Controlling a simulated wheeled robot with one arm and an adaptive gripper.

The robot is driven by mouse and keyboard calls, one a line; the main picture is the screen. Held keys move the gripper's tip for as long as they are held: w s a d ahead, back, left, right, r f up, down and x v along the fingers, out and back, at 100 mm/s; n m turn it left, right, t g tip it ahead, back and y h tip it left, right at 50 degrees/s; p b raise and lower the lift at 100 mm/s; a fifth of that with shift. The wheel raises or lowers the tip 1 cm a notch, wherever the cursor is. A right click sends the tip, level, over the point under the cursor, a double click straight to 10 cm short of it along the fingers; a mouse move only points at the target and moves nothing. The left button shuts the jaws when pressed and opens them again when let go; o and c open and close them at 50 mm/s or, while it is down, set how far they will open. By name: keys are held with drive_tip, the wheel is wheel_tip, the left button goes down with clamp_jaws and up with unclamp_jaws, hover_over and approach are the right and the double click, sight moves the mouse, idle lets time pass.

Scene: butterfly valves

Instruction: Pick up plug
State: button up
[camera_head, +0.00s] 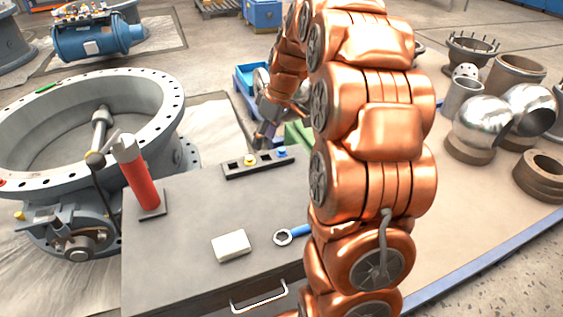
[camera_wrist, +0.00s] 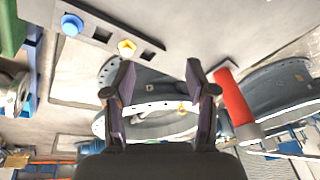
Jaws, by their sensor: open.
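A dark slotted rack (camera_head: 232,171) lies on the grey workbench top. A yellow plug (camera_head: 249,160) and a blue plug (camera_head: 281,154) stand in it, with dark empty openings beside them. In the wrist view the rack (camera_wrist: 152,57) runs across the upper left, with the blue plug (camera_wrist: 71,24) at the far left and the yellow plug (camera_wrist: 127,47) closer to the left finger. My gripper (camera_wrist: 158,80) is open and empty, its two fingers apart. In the head view my gripper (camera_head: 264,132) is just behind the rack, partly hidden by the arm.
A red cylinder (camera_head: 140,175) stands at the bench's left edge near a large flanged valve (camera_head: 170,105). A pale block (camera_head: 231,245) and a blue-handled wrench (camera_head: 284,237) lie toward the front. Metal ball parts (camera_head: 478,128) stand at right. The bench middle is clear.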

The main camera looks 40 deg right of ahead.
drive_tip(key=n+t+b, duration=0.1)
drive_tip(key=t+b, duration=0.1)
drive_tip(key=b, duration=0.2)
approach(282, 149)
drive_tip(key=shift+w+a+f, duration=0.25)
drive_tip(key=shift+a+f, duration=0.05)
drive_tip(key=shift+f, duration=0.3)
drive_tip(key=shift+b+x, duration=0.3)
drive_tip(key=shift+x, duration=3.45)
drive_tip(key=shift+d, duration=0.1)
drive_tip(key=c, duration=0.9)
